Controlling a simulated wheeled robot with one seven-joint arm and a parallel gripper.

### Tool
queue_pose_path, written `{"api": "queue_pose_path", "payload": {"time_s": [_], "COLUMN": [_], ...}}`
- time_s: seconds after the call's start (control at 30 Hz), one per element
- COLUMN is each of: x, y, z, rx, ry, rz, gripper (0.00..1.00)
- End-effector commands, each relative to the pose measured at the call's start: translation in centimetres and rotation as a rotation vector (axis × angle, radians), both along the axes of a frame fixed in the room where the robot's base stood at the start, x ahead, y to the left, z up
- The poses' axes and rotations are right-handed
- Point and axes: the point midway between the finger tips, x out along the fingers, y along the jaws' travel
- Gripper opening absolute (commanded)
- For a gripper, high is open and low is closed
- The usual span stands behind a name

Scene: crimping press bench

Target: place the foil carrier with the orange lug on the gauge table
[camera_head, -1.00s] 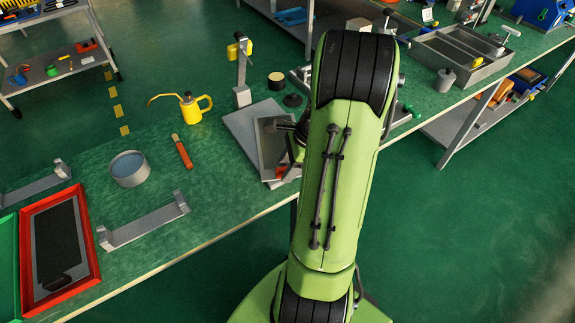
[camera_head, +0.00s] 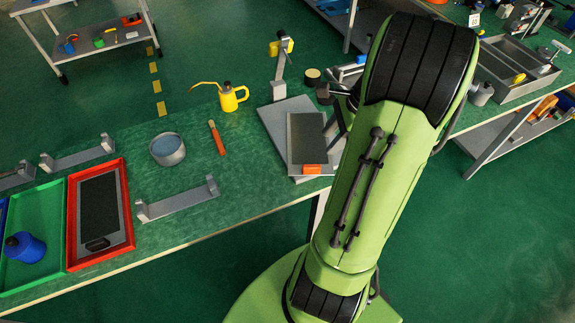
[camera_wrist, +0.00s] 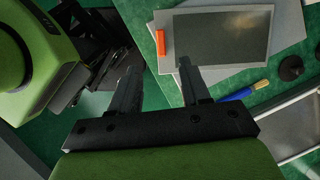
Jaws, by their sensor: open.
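The foil carrier (camera_head: 306,137), a flat plate with a dark face and an orange lug (camera_head: 312,169) at its near end, lies flat on the pale grey slab (camera_head: 270,117), apparently the gauge table. In the wrist view the carrier (camera_wrist: 222,38) and its orange lug (camera_wrist: 161,42) lie beyond my fingers, with the slab's pale edge (camera_wrist: 287,25) showing past it. My gripper (camera_wrist: 158,67) is open, with nothing between its fingers. The right fingertip overlaps the carrier's edge in the picture; I cannot tell the height gap. In the head view my arm hides most of the gripper.
A red tray (camera_head: 71,215) holds another dark plate with a black lug (camera_head: 97,243). A green tray (camera_head: 55,250), grey brackets (camera_head: 180,202), a round tin (camera_head: 166,149) and a yellow oil can (camera_head: 230,97) stand left. A blue-handled brush (camera_wrist: 240,94) lies beside the slab.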

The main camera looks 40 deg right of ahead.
Motion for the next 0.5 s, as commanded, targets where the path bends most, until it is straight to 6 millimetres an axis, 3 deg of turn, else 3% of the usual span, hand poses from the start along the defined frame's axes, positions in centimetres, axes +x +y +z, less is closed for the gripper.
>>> {"api": "queue_pose_path", "payload": {"time_s": [0.1, 0.23, 0.3, 0.4, 0.5], "x": [2.3, 2.4, 1.0, -2.0, -4.6], "y": [5.6, 13.7, 17.8, 22.0, 24.0], "z": [3.6, 7.4, 8.9, 10.2, 10.5], "rx": [-0.163, -0.396, -0.531, -0.72, -0.863], "ry": [-0.06, -0.153, -0.213, -0.306, -0.375], "rz": [0.339, 0.85, 1.144, 1.536, 1.814], "gripper": [0.47, 0.47, 0.47, 0.47, 0.47]}}
